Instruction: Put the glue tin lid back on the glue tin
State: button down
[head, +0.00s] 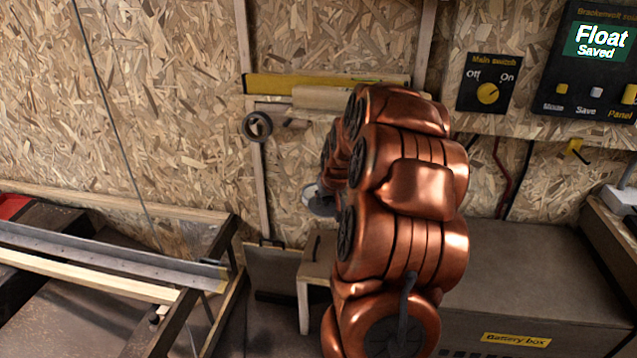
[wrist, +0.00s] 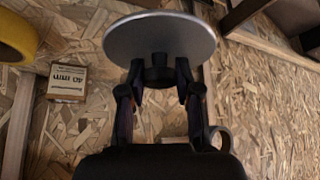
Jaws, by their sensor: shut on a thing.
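My gripper (wrist: 160,72) is shut on the dark knob of a round grey disc, which looks like the glue tin lid (wrist: 160,38). The lid is held out in front of the fingers, clear of anything it visibly touches. In the head view, part of the lid (head: 311,197) shows as a pale disc at the left edge of my copper arm, which hides most of the gripper. I cannot make out the glue tin in either view.
The wrist view shows a yellow roll (wrist: 14,38) and a small "40 mm" box (wrist: 67,82) at left. The head view shows a small wooden stand (head: 316,258), a battery box (head: 545,285) at right, a metal-railed frame (head: 110,262) at left and wall switches (head: 487,84).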

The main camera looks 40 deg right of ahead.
jog(key=shift+w+d+p, duration=0.1)
jog(key=shift+w+d, duration=0.7)
jog(key=shift+w, duration=0.55)
jog(key=shift+w+d+p, duration=0.15)
jog(key=shift+w+d, duration=0.6)
jog(key=shift+w, duration=0.6)
jog(key=shift+w+d+p, duration=0.1)
jog(key=shift+w+d, duration=0.7)
jog(key=shift+w, duration=0.55)
jog(key=shift+f, duration=0.75)
jog(key=shift+f, duration=0.1)
jog(key=c, duration=0.8)
grip_release()
